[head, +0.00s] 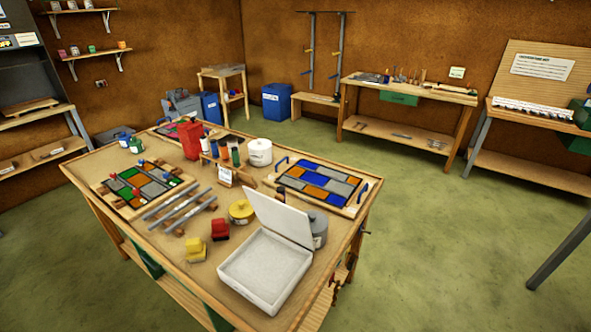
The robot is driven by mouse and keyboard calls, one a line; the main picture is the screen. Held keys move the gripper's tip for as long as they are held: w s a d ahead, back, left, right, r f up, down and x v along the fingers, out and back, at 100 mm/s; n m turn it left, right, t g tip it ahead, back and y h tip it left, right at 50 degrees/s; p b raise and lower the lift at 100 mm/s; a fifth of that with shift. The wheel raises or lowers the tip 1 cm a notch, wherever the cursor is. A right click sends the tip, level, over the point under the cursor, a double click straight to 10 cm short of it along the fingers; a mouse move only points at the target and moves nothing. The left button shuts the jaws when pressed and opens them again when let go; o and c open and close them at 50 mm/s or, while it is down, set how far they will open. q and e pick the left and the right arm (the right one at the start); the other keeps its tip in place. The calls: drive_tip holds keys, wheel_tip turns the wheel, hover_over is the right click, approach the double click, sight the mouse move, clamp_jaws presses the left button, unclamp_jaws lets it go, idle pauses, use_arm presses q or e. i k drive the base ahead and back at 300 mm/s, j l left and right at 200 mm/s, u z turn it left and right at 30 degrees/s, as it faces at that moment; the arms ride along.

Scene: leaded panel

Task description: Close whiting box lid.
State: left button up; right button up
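The whiting box (262,270) is a shallow white box on the near right part of the wooden table. Its lid (279,214) stands open, raised from the box's far edge and leaning back. The inside looks pale and whitish. A grey round tin (318,229) stands just behind the lid, partly hidden by it. Neither of my grippers shows in the head view.
The table (85,168) also carries yellow (196,249) and red (220,228) blocks, a yellow tin (241,211), lead strips (180,208) and leaded panels (318,182). A white pot (259,152) stands farther back. Green floor is open at the right.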

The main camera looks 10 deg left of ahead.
sight(293, 224)
drive_tip(key=i+l+u, duration=0.1)
drive_tip(key=u, duration=0.35)
drive_tip(key=l+u, duration=0.1)
drive_tip(key=u, duration=0.35)
drive_tip(key=i+l+u, duration=0.1)
drive_tip(key=u, duration=0.35)
drive_tip(key=l+u, duration=0.35)
drive_tip(key=l, duration=0.65)
drive_tip(key=l+u, duration=0.4)
drive_tip(key=l, duration=0.65)
drive_tip(key=k+l, duration=0.1)
drive_tip(key=l, duration=0.25)
